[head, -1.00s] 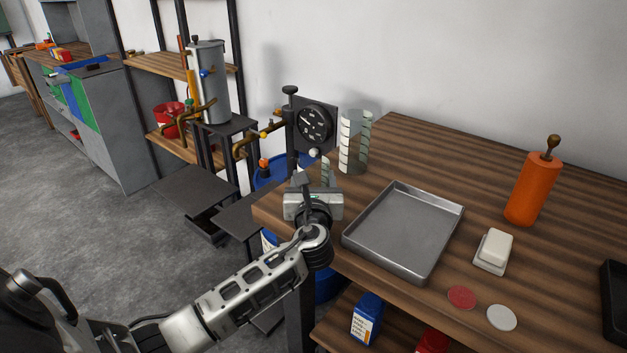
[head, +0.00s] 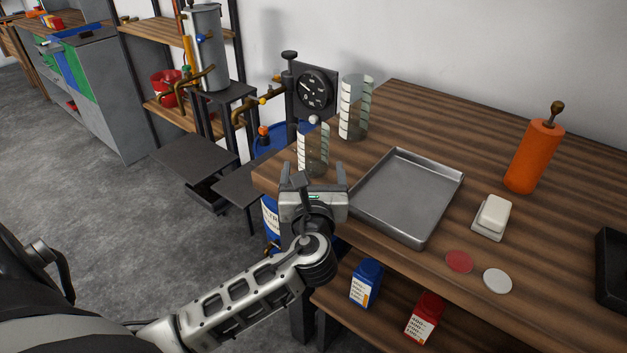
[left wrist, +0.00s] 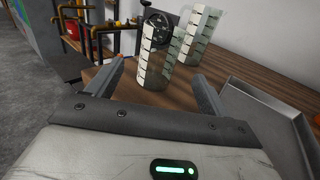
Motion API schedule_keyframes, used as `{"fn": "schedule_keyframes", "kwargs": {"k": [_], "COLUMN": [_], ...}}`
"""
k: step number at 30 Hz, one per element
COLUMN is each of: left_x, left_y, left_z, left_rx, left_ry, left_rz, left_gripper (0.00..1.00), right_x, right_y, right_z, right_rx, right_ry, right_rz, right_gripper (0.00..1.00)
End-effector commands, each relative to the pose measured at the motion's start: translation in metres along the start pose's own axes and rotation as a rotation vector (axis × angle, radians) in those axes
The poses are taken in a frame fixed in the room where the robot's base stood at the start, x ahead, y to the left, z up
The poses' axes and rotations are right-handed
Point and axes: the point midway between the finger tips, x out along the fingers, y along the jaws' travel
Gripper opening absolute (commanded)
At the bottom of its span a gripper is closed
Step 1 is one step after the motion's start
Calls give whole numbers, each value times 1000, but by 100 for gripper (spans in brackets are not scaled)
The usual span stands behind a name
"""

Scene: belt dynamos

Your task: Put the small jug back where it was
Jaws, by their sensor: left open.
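The small jug (head: 313,152), clear with pale graduation bands, stands upright on the wooden table near its left corner. A taller jug of the same kind (head: 356,108) stands behind it to the right. My left gripper (head: 314,183) is open, on the near side of the small jug. In the left wrist view the small jug (left wrist: 153,58) shows in the gap between the two spread fingers (left wrist: 158,74). Whether its base is between the fingertips or just beyond them I cannot tell. The larger jug (left wrist: 203,32) shows behind it. My right gripper is not in view.
A metal tray (head: 430,235) lies right of my left gripper. A dial gauge (head: 315,88) with pipework is behind the jugs. An orange cylinder (head: 533,158), a soap-like white block (head: 495,212) and red (head: 459,261) and white discs (head: 497,281) are farther right. Table is clear behind the tray.

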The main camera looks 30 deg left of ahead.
Motion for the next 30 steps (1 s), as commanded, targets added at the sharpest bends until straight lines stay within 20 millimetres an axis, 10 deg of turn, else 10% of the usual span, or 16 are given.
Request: {"fn": "schedule_keyframes", "kwargs": {"k": [24,30], "left_x": [-26,-47], "left_y": [0,19], "left_z": [-1,-36], "left_rx": [-10,-391], "left_ry": [5,203], "left_rz": [0,75], "left_gripper": [80,80], "right_x": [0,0], "right_y": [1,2], "right_z": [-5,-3], "right_rx": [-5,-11], "right_ry": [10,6], "right_rz": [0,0], "right_gripper": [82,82]}}
